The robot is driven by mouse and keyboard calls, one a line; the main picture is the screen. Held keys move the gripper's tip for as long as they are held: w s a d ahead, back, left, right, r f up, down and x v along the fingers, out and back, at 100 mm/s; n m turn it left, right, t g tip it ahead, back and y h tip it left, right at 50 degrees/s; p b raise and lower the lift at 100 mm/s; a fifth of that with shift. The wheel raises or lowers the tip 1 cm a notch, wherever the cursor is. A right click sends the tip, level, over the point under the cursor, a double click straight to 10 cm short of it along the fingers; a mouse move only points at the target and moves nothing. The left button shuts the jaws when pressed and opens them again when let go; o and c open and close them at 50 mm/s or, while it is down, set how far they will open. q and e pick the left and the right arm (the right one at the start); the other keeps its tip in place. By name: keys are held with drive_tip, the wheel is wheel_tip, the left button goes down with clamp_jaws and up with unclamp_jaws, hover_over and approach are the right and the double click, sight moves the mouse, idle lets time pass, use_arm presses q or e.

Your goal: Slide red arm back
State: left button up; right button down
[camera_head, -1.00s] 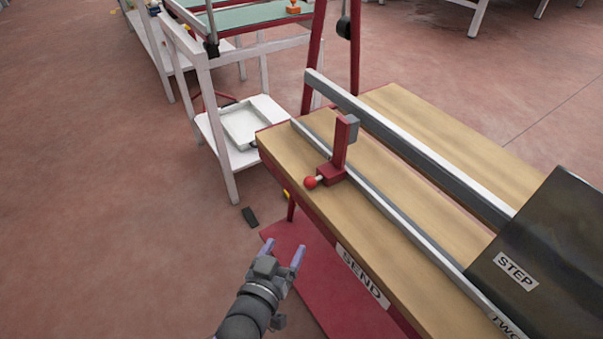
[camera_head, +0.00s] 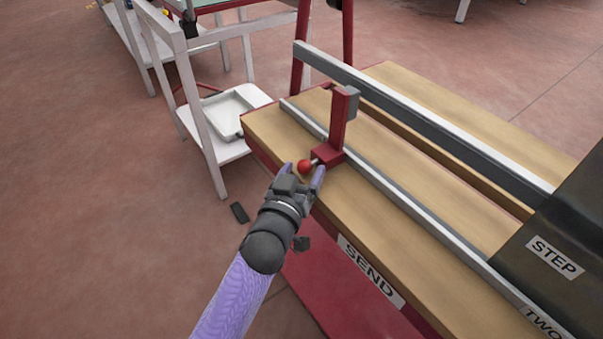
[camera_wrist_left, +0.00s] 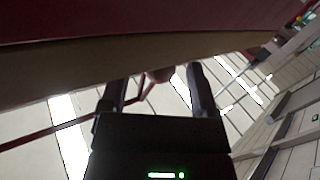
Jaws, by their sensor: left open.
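The red arm (camera_head: 338,125) stands upright on a metal rail (camera_head: 390,194) that runs along the wooden table. A red ball knob (camera_head: 305,166) sticks out from its base toward the table's near left edge. My left gripper (camera_head: 304,170) is open, with its purple-tipped fingers on either side of the knob in the head view. I cannot tell whether they touch it. In the left wrist view, the open fingers (camera_wrist_left: 158,88) point up toward a dark reddish round shape (camera_wrist_left: 160,75) under the wooden edge. My right gripper is not in view.
The wooden table (camera_head: 425,110) carries a long grey bar (camera_head: 420,118) behind the rail. A dark panel marked STEP (camera_head: 560,245) stands at the right. A white stand with a tray (camera_head: 228,112) is beyond the table's left end. Open floor lies to the left.

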use_arm(q)
clamp_jaws()
idle(1.3)
